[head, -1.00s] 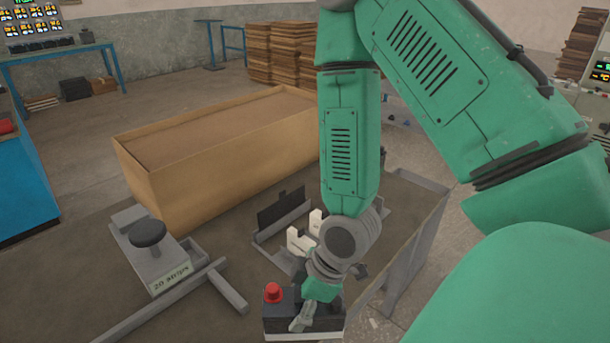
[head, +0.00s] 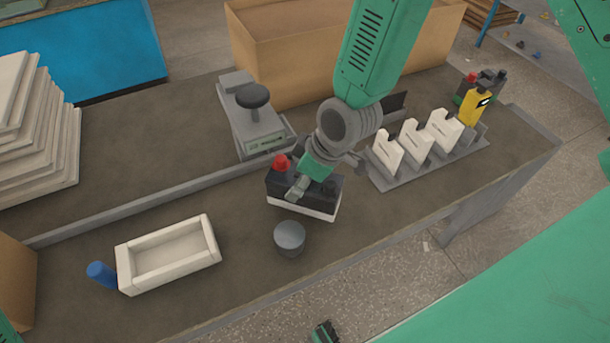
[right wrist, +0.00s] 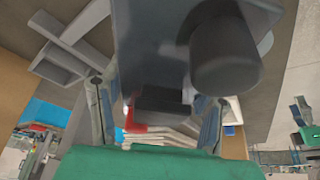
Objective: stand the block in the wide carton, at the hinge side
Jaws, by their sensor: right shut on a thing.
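The block (head: 288,191) is dark with a white lower band and a red cap on top. My right gripper (head: 303,184) is shut on it, over the middle of the bench. The block looks slightly tilted in the head view; its gap to the bench cannot be told. In the right wrist view, my gripper's fingers (right wrist: 158,112) flank a blurred dark shape. A large open brown carton (head: 290,52) stands at the back, partly behind my arm. Brown cardboard (head: 16,290) shows at the left edge, mostly cut off. No hinge is clear.
A white tray (head: 207,240) and a blue cylinder (head: 101,274) stand front left. A grey cylinder (head: 289,237) is close to the block. A scale (head: 246,128), a raised grey strip (head: 150,204) and a rack of white plates (head: 420,172) surround it. White slabs (head: 40,150) are stacked left.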

